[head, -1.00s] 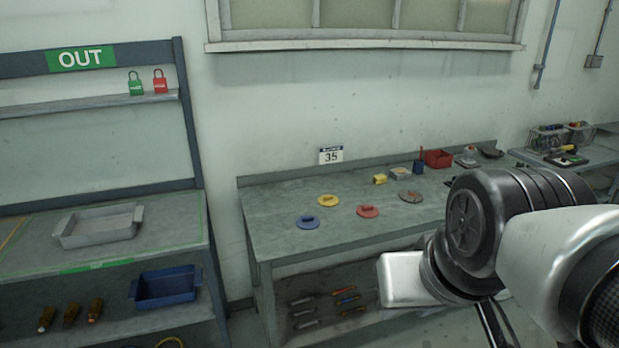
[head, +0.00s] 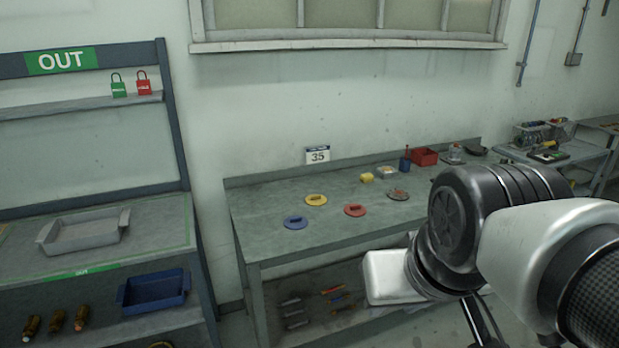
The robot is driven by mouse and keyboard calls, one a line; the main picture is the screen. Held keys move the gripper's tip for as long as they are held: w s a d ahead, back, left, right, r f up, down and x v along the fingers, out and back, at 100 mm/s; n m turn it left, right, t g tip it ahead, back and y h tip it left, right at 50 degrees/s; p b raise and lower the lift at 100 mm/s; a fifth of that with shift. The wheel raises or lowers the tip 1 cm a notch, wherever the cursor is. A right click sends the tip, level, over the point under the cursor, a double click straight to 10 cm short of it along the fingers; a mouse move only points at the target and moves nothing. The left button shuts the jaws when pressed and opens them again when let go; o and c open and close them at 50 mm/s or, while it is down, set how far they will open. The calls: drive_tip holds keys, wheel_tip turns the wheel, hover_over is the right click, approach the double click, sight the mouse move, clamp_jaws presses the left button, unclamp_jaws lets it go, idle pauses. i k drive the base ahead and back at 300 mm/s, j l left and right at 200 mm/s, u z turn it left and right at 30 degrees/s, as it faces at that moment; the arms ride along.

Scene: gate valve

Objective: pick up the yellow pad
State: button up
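A round yellow pad (head: 316,200) with a raised dark-slotted handle lies flat on the grey workbench (head: 262,222), left of the bench's middle. A blue pad (head: 295,223) lies in front of it and to the left, and a red pad (head: 355,210) to its right. A greyish-brown disc (head: 398,194) lies farther right. My arm reaches in from the right edge, in front of the bench and clear of the pads. My gripper's fingers cannot be made out in this view.
A small yellow block (head: 367,177), a red bin (head: 425,156) and other small items stand along the bench's back. A lower shelf holds tools. At left, the OUT rack holds a grey tray (head: 82,236) and a blue bin (head: 154,290). The bench's front left is clear.

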sight(366, 178)
drive_tip(key=i+l+u, duration=0.1)
drive_tip(key=i+l, duration=0.55)
drive_tip(key=i+l+u, duration=0.15)
drive_tip(key=i+l, duration=0.15)
drive_tip(key=i+l+u, duration=0.1)
drive_tip(key=i+l, duration=0.2)
drive_tip(key=l, duration=0.2)
drive_tip(key=i+l, duration=0.25)
drive_tip(key=l, duration=0.2)
drive_tip(key=i+l+u, duration=0.15)
drive_tip(key=i+l, duration=0.15)
drive_tip(key=i+l+u, duration=0.1)
drive_tip(key=i+l, duration=0.15)
drive_tip(key=l, duration=0.3)
